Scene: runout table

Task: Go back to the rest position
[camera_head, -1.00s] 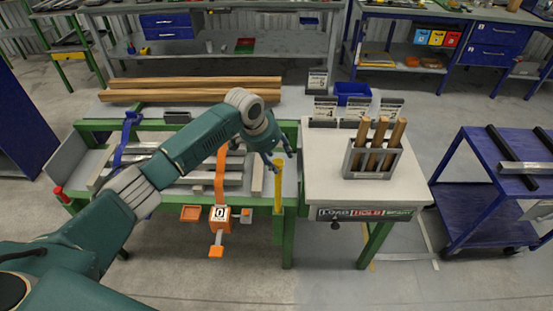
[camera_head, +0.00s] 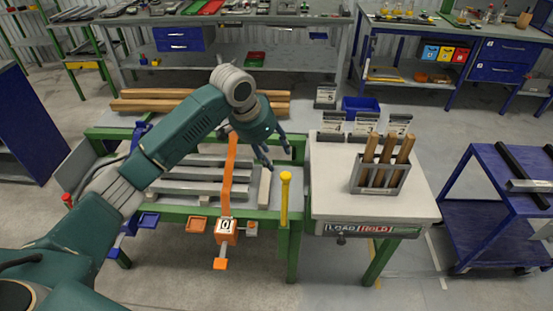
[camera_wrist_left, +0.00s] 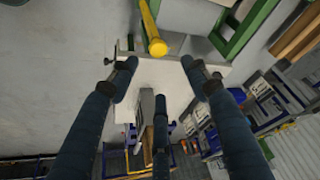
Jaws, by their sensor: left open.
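My left gripper (camera_head: 278,150) is open and empty. It hangs above the right end of the green-framed runout table (camera_head: 180,211), a little left of and above the yellow-capped post (camera_head: 286,198). The left wrist view also shows the spread dark fingers of this gripper (camera_wrist_left: 158,88), with nothing between them in their grasp. The yellow post (camera_wrist_left: 152,28) shows beyond the fingertips there. My right gripper is in neither view.
An orange strap (camera_head: 229,180) with a numbered orange box crosses long bars on the table. A white side table (camera_head: 330,195) holds a rack (camera_head: 372,184) of wooden-handled tools and several cards. A blue cart (camera_head: 472,220) stands at right. Timber beams (camera_head: 190,107) lie behind.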

